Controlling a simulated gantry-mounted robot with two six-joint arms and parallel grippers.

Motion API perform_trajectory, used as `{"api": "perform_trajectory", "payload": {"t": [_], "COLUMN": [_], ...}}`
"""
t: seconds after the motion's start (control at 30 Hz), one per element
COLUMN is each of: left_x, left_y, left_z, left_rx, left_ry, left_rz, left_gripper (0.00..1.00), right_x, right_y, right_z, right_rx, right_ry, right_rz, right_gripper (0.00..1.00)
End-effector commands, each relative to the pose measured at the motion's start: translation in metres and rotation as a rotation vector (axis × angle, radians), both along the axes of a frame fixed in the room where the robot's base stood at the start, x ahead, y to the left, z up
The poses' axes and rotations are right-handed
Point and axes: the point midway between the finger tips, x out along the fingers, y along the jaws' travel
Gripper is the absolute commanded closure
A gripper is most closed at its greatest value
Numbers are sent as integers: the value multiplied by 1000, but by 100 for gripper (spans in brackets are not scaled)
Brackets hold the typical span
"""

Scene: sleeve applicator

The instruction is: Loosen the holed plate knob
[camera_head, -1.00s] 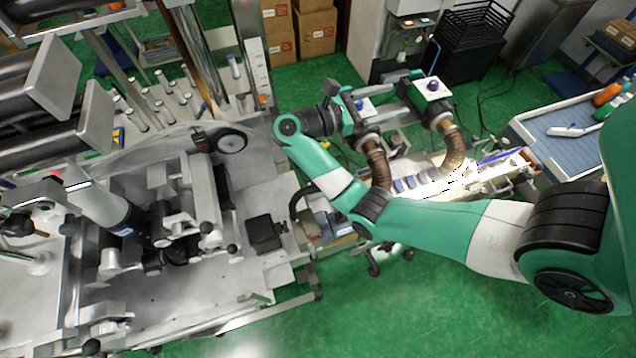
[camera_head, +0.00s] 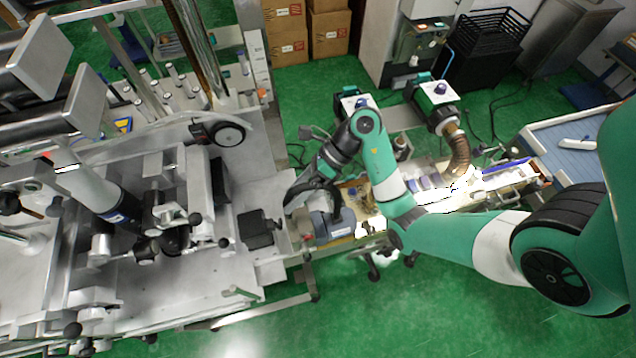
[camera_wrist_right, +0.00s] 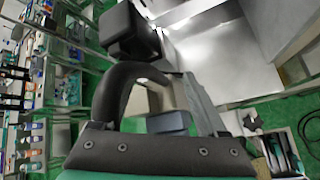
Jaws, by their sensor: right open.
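The machine on the left carries several black knobs, including a small ball knob (camera_head: 223,243) near its middle, another knob (camera_head: 195,218) beside it and a lower one (camera_head: 72,330) at the front left. I cannot tell which is the holed plate knob. My right gripper (camera_head: 298,197) is open beside the machine's right edge, above a blue-grey box (camera_head: 334,224). In the right wrist view, the open gripper (camera_wrist_right: 172,90) shows a dark curved finger and a grey finger, with nothing visibly held. My left gripper is not in view.
A black block (camera_head: 259,229) stands on the machine's metal deck (camera_head: 190,290), left of my right gripper. A dark handwheel (camera_head: 228,133) is above. A lit bench (camera_head: 480,188) and a blue-topped cart (camera_head: 560,140) are to the right. Green floor (camera_head: 400,320) is open in front.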

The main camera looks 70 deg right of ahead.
Motion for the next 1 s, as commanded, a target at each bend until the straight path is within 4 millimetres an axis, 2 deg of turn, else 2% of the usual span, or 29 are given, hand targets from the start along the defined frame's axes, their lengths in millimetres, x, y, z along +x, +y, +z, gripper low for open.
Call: {"api": "perform_trajectory", "payload": {"t": [0.03,0.1,0.2,0.3,0.5,0.63,1.0], "left_x": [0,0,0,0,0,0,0], "left_y": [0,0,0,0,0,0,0], "left_z": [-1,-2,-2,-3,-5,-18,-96], "left_rx": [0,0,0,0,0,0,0], "left_ry": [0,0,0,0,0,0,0], "left_rz": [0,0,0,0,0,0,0], "left_gripper": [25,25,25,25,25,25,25], "right_x": [-4,-14,-32,-47,-52,-49,-23], "right_y": [-26,-61,-101,-125,-133,-133,-133], "right_z": [-17,-36,-51,-57,-61,-73,-139], "right_rx": [-114,-264,-427,-524,-559,-557,-552], "right_ry": [30,81,154,204,225,224,221], "right_rz": [-64,-140,-218,-260,-273,-272,-272], "right_gripper": [25,25,25,25,25,25,25]}}
